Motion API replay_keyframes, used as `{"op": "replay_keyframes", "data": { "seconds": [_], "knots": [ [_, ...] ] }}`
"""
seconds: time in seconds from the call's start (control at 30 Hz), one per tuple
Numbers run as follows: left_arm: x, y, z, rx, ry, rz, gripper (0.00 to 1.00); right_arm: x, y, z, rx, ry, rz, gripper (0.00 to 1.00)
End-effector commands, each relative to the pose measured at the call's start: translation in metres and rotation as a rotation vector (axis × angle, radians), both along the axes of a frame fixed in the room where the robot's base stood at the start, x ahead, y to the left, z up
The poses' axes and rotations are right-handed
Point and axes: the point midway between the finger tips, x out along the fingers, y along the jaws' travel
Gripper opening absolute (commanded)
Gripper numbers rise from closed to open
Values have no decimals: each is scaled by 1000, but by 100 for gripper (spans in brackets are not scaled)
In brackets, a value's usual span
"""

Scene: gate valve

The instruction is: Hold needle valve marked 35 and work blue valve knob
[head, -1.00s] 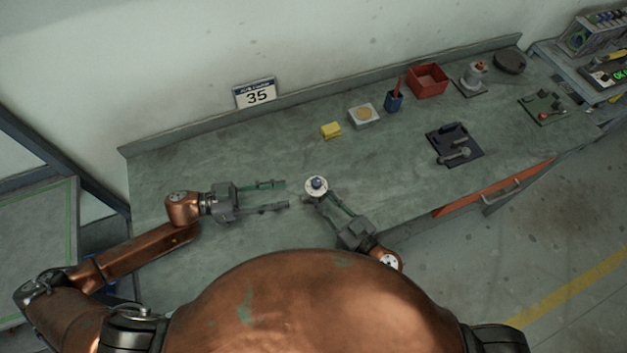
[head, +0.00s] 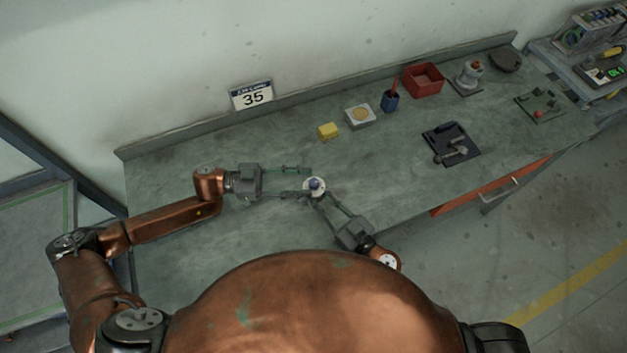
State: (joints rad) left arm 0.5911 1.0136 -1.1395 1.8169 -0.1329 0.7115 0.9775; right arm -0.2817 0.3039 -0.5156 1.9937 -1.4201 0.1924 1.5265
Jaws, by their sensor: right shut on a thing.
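The valve (head: 314,190) is a small pale round body with a blue knob (head: 315,183) on top, near the middle of the bench. A sign marked 35 (head: 252,95) stands at the back of the bench behind it. My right gripper (head: 320,200) is shut on the valve from the lower right. My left gripper (head: 308,182) is open, its fingers apart, pointing right with the tips at the valve's left side. Whether the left fingers touch the valve or knob cannot be told.
A yellow block (head: 328,131), a box with a round tan top (head: 359,115), a blue cup (head: 390,101) and a red bin (head: 423,79) stand behind. A dark fixture (head: 451,144) is to the right. The bench (head: 210,150) is clear behind the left arm.

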Motion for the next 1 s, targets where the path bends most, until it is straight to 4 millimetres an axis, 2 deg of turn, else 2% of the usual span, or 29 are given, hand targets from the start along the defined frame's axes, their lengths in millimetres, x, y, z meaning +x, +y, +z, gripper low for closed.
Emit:
{"op": "replay_keyframes", "data": {
  "seconds": [0.1, 0.23, 0.6, 1.0],
  "knots": [
    [0, -19, 1, -2, 0, -2, 38, 0, 0, 0, 0, 0, -1, 0],
    [0, -30, 0, 0, 0, -1, 38, 0, 0, 0, 0, 0, -1, 0],
    [0, -35, 0, 1, 0, 0, 38, 0, 0, 0, 0, 0, -1, 0],
    [0, -35, 0, 1, 0, 0, 12, 0, 0, 0, 0, 0, -1, 0]
  ]
}}
